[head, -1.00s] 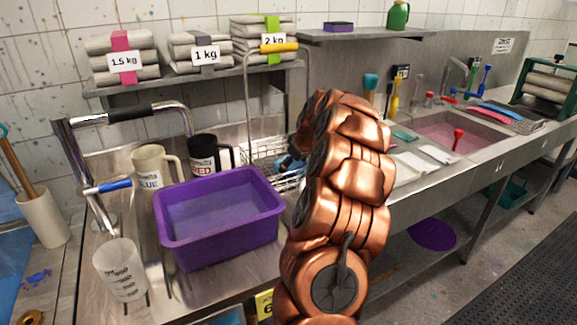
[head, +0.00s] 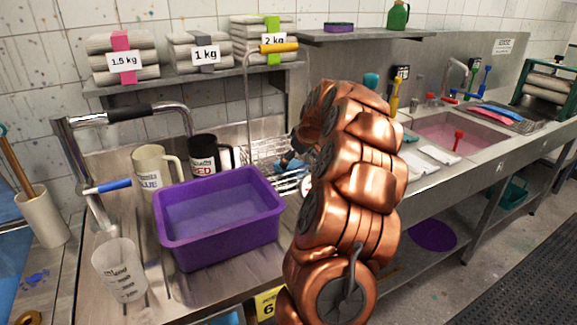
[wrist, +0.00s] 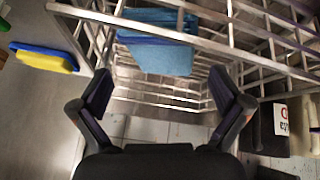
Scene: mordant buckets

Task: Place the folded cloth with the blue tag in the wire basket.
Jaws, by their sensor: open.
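The wire basket (head: 266,148) stands on the steel counter behind the purple tub, partly hidden by my arm. A blue folded cloth (wrist: 160,45) shows at the basket in the wrist view, among its wires. A blue patch (head: 291,163) also shows there in the head view. I cannot make out a separate tag on it. My gripper (wrist: 160,82) is open, with its two dark fingers apart and nothing between them. The cloth lies just beyond the fingertips. In the head view my arm mostly hides the gripper.
A purple tub (head: 220,250) stands in front of the basket, with two mugs (head: 152,168) behind it. A tall yellow-topped handle (head: 279,47) rises by the basket. A yellow and blue block (wrist: 45,57) lies left of the basket. Tagged cloth stacks (head: 122,60) sit on the shelf.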

